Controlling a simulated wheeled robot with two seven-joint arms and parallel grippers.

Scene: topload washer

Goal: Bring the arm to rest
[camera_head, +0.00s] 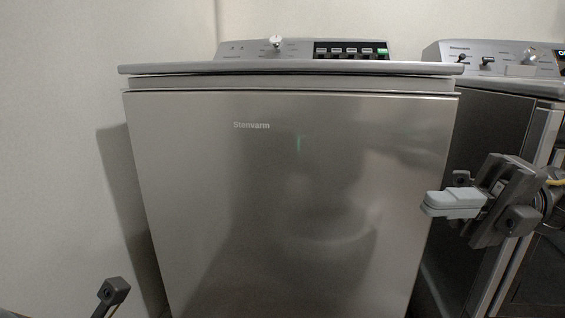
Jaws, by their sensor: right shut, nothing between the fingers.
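My right gripper (431,205) is at the right of the head view, in front of the right edge of the washer. Its pale grey fingers point left and are closed together with nothing between them. The topload washer (270,190) fills the middle, with a plain metal front and its lid (290,68) down. Its control panel (300,48) with a knob and a row of buttons stands at the back. At the bottom left only a small dark part of my left arm shows; the left fingers are out of the frame.
A second appliance (490,140) with knobs on its top panel stands at the right, behind my right gripper. A pale wall (60,120) is to the left and behind. Open space lies in front of the washer.

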